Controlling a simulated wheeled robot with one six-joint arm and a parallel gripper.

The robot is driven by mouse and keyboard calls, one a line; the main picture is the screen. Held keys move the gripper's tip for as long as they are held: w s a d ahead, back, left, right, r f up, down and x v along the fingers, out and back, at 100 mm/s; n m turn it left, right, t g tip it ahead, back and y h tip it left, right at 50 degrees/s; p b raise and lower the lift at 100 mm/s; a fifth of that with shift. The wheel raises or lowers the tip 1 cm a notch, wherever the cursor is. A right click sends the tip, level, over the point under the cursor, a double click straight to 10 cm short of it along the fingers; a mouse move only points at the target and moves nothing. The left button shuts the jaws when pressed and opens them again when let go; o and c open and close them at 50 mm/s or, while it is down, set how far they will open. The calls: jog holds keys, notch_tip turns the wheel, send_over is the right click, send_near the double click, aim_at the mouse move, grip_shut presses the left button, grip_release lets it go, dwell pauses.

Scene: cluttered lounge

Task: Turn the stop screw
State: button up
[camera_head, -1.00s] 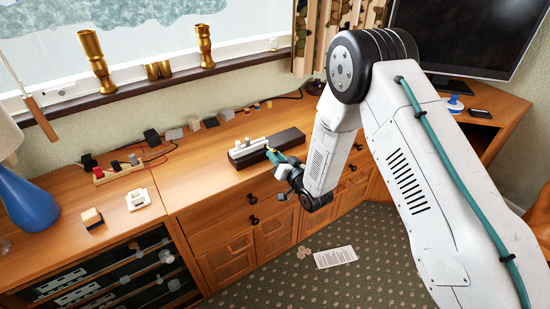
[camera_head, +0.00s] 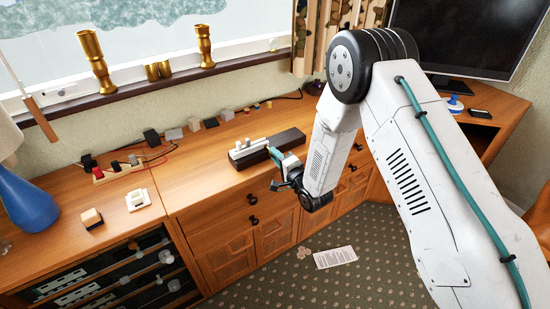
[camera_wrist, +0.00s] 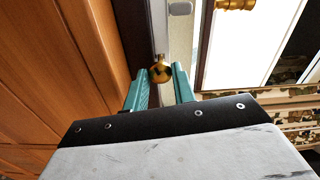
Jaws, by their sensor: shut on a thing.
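The stop screw (camera_wrist: 160,73) is a small brass, round-headed piece in the wrist view, at the end of a pale strip. My gripper (camera_wrist: 160,78) has its two teal fingers on either side of the screw head and is shut on it. In the head view my gripper (camera_head: 270,150) reaches the front of a long black block (camera_head: 286,138) with a white part (camera_head: 247,151) on it, lying on the wooden cabinet. The screw is too small to make out in the head view, and its turn angle cannot be told.
The wooden cabinet top (camera_head: 190,178) is clear left of the block. Several small boxes and cables run along the wall. A brass candlestick (camera_head: 204,46) stands on the sill.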

jog(key=m, duration=0.5)
jog(key=shift+m, duration=0.4)
jog(key=shift+s, duration=0.1)
dwell(0.3)
jog(key=o, duration=1)
jog(key=shift+d, duration=0.1)
jog(key=v, duration=0.7)
jog(key=shift+s+d, duration=0.15)
jog(key=shift+s, duration=0.15)
